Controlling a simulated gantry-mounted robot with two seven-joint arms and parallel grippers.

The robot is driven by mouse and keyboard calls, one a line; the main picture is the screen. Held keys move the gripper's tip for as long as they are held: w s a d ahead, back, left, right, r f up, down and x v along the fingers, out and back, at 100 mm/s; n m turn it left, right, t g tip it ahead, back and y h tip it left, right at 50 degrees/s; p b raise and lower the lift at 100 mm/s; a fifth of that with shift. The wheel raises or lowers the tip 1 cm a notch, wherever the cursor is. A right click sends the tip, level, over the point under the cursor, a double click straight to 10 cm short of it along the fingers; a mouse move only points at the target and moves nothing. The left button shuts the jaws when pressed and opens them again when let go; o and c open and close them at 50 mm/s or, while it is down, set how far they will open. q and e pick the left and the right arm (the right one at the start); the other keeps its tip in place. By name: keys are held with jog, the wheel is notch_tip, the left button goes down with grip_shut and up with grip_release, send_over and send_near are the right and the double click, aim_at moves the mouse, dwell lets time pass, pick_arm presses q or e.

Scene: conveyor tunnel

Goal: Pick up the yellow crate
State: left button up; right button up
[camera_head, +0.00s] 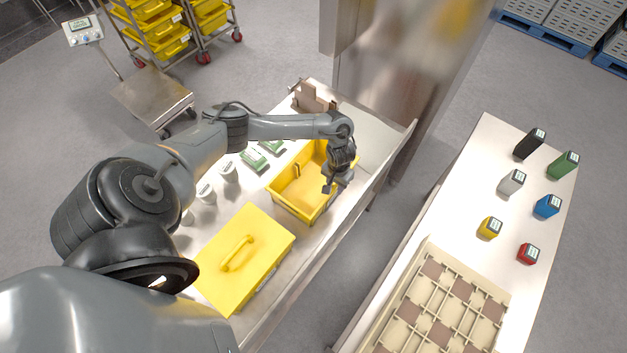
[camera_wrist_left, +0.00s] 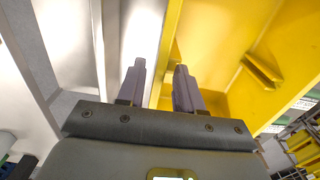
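The open yellow crate (camera_head: 282,196) stands on the steel conveyor bench in the head view. Its yellow wall and inside fill the right of the left wrist view (camera_wrist_left: 225,50). My left gripper (camera_head: 329,188) points down at the crate's right wall. In the left wrist view my left gripper (camera_wrist_left: 158,85) has its fingers apart, one on each side of the crate's rim. A pale gap shows between the left finger and the yellow. The right gripper is not in view.
A yellow lid with a handle (camera_head: 255,265) lies in front of the crate. White cups (camera_head: 229,172) and green-topped packs (camera_head: 254,160) stand to its left. A raised bench edge (camera_head: 375,180) runs close on the right. A second table (camera_head: 480,160) holds small coloured containers and a divided tray (camera_head: 480,285).

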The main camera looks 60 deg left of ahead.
pick_arm(q)
grip_shut()
dwell(1.2)
